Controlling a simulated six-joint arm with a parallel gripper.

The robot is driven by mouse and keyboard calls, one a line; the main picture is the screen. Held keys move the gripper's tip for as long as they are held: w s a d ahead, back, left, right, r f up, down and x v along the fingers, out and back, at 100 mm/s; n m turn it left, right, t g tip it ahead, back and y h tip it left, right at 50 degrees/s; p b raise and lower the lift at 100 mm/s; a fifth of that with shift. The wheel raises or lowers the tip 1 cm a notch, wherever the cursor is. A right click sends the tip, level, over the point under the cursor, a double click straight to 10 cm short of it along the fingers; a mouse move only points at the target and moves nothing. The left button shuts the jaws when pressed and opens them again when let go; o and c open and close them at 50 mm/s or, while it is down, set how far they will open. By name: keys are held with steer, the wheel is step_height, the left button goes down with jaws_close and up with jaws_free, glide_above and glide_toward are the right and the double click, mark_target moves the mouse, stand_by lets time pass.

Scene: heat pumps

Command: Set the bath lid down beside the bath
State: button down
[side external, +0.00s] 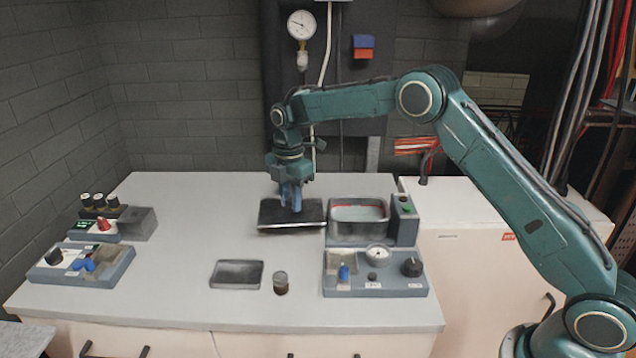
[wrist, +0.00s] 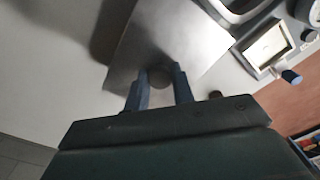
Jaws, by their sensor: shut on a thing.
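The bath lid (side external: 270,214) is a flat dark plate just left of the bath in the side view. In the wrist view the lid (wrist: 185,35) looks grey and metallic, with a round knob (wrist: 160,77) between my fingers. My gripper (side external: 291,205) points down over the middle of the lid and is shut on its knob; the fingers also show in the wrist view (wrist: 160,88). The bath (side external: 345,238) is a metal tub, open at the top, with pale liquid and a reddish line inside. I cannot tell whether the lid touches the table.
A control box with a green button (side external: 406,222) adjoins the bath on the right. A grey panel with a dial and knobs (side external: 375,287) stands in front. A dark tray (side external: 237,274) and a small jar (side external: 281,283) lie nearer the front. Control units (side external: 82,264) stand left; the table (side external: 180,225) between is clear.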

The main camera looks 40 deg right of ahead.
steer(key=shift+w+d+f+m, duration=0.25)
steer(key=shift+d+f+m, duration=0.05)
steer(key=shift+m, duration=0.3)
steer(key=shift+f, duration=0.15)
steer(key=shift+f, duration=1.6)
steer(key=shift+f, duration=1.2)
steer(key=c, duration=1.1)
jaws_free()
step_height(320, 180, up, 14)
steer(key=shift+f, duration=0.1)
